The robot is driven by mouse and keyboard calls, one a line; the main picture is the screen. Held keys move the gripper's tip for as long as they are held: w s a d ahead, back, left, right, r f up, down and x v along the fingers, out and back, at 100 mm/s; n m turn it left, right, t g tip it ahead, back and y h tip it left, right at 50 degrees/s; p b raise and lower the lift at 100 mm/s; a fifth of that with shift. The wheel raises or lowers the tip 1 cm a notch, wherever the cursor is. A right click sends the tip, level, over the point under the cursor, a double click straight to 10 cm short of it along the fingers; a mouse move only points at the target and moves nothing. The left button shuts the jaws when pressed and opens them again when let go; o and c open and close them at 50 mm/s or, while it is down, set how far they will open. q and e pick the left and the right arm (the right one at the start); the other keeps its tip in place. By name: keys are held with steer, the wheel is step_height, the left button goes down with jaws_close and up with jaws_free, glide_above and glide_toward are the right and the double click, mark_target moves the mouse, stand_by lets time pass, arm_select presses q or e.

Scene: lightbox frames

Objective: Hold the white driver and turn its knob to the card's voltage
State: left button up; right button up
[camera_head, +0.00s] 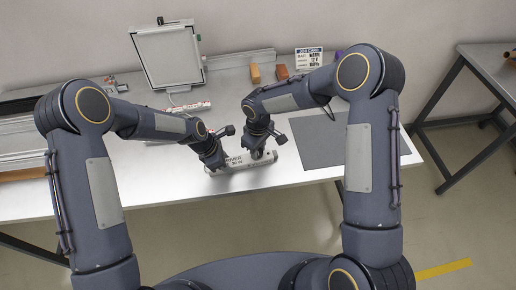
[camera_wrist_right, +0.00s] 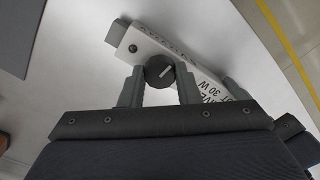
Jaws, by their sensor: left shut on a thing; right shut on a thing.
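The white driver (camera_head: 240,180) lies on the white table in the head view, between my two grippers. My left gripper (camera_head: 215,169) is shut on the driver near its left end. My right gripper (camera_head: 258,155) is above its right part. In the right wrist view the driver (camera_wrist_right: 150,46) runs diagonally, and my right gripper (camera_wrist_right: 159,80) is shut on its dark round knob (camera_wrist_right: 159,71), which has a light pointer line. Dial marks beside the knob are too small to read. The job card (camera_head: 309,58) stands at the back; its lines appear to read WARM, 12 V and 100%.
A framed light panel (camera_head: 167,56) stands at the back left, with light strips below it. Brown blocks (camera_head: 255,74) sit near the card. A grey mat (camera_head: 323,140) lies right of the driver. A second table (camera_head: 490,68) stands at the far right.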

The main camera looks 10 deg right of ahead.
steer(key=shift+n, duration=0.6)
steer(key=o, duration=1)
step_height(320, 180, up, 12)
steer(key=shift+r, duration=0.1)
arm_select(q)
steer(key=o, duration=1.2)
steer(key=shift+r, duration=0.1)
